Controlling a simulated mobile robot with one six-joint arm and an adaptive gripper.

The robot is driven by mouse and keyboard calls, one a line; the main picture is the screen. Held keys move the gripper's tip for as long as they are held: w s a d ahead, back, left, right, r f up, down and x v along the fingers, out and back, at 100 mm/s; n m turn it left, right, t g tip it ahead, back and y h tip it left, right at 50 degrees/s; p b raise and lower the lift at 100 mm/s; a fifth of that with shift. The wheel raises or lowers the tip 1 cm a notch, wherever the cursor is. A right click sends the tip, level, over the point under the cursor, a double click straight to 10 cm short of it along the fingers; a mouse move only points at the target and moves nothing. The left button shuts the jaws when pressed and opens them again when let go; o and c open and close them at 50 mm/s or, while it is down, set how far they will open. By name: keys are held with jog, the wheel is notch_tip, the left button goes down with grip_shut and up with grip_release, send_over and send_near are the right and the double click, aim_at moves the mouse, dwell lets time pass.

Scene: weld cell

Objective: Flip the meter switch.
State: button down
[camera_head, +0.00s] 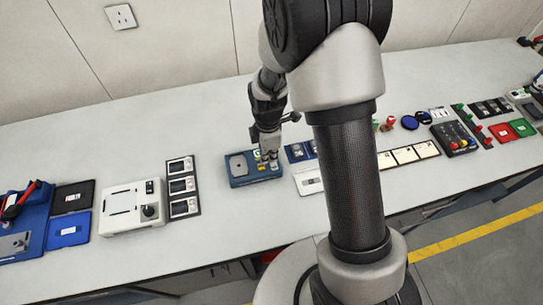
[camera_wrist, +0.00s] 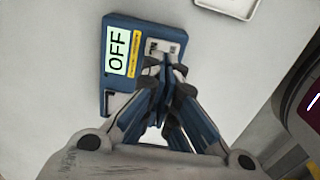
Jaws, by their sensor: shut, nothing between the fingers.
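The meter is a blue box (camera_head: 240,166) on the bench, left of my arm in the head view. In the wrist view the meter (camera_wrist: 112,88) has a pale green display (camera_wrist: 117,51) reading OFF, with a yellow label strip (camera_wrist: 134,54) beside it. A light switch plate (camera_wrist: 163,43) shows just beyond my fingertips. My gripper (camera_wrist: 168,70) is shut and empty, its tips over the meter's face close to that plate. The fingers hide part of the plate, and I cannot tell whether they touch it. In the head view my gripper (camera_head: 268,154) is over the meter's right part.
A white box with a black knob (camera_head: 131,207) and a dark panel of three modules (camera_head: 183,187) stand to the left. Blue items (camera_head: 296,152) and a white tray (camera_head: 308,181) lie close right of the meter. Bare bench lies in front of the meter.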

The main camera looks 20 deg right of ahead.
notch_tip(320, 180, up, 11)
jog(key=s+p, duration=0.1)
jog(key=p, duration=0.1)
jog(key=shift+s+r, duration=0.15)
jog(key=shift+s, duration=0.2)
jog(key=shift+r, duration=0.1)
jog(key=s+d+r+m+t+b, duration=0.2)
jog(key=s+r+m+b, duration=0.1)
jog(key=s+r+m, duration=0.75)
jog(key=s+d+r+m+t+b, duration=0.1)
jog(key=s+r+m+t+b, duration=0.1)
jog(key=s+r+m, duration=0.2)
jog(key=s+m, duration=0.3)
jog(key=s, duration=0.2)
jog(key=shift+d+t, duration=0.15)
jog(key=shift+t, duration=0.15)
